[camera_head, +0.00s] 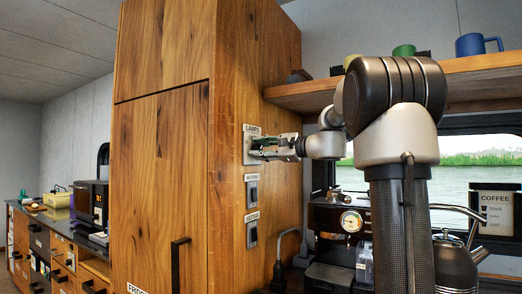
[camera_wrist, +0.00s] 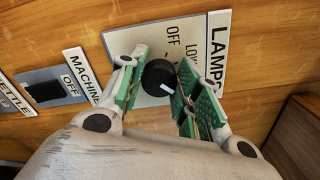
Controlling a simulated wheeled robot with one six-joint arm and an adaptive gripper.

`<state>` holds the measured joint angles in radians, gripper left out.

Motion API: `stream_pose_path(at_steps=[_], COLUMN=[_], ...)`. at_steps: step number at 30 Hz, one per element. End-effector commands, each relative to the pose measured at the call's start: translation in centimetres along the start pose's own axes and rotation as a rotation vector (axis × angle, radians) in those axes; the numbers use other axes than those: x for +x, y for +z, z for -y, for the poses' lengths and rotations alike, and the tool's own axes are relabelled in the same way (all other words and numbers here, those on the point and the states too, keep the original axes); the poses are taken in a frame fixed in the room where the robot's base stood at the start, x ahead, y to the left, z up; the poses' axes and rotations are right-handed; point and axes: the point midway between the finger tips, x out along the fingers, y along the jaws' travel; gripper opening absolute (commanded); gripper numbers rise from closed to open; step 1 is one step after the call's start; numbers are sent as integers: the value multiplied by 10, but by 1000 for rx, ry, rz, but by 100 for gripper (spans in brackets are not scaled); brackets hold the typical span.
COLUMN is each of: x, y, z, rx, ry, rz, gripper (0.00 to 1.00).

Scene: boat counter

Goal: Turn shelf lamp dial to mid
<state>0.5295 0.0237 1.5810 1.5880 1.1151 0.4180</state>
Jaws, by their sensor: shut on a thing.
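The shelf lamp dial (camera_wrist: 159,77) is a round black knob with a white pointer mark, on a pale plate (camera_wrist: 129,43) labelled LAMPS. In the wrist view OFF and part of LOW show on the plate; any other setting words are hidden behind my fingers. The pointer is turned toward the lower right of that view, near my right finger. My gripper (camera_wrist: 160,88) has its green-padded fingers on either side of the dial, shut on it. In the head view my gripper (camera_head: 277,149) reaches the LAMPS plate (camera_head: 250,132) on the cabinet side, and hides the dial.
Below are the MACHINE switch (camera_head: 252,192), also in the wrist view (camera_wrist: 46,92), and the KETTLE switch (camera_head: 252,233). A wooden shelf (camera_head: 460,75) with mugs is above my arm. A coffee machine (camera_head: 335,222) and kettle (camera_head: 455,262) stand below.

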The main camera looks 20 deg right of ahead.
Motion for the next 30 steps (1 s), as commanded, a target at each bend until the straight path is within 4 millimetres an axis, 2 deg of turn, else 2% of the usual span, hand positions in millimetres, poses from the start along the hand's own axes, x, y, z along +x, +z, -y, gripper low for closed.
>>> stream_pose_path(at_steps=[15,30], x=[0,0], y=[-1,-1], z=[-2,-2], rx=[-350,-434], ry=[2,3], rz=[0,0], gripper=[9,9])
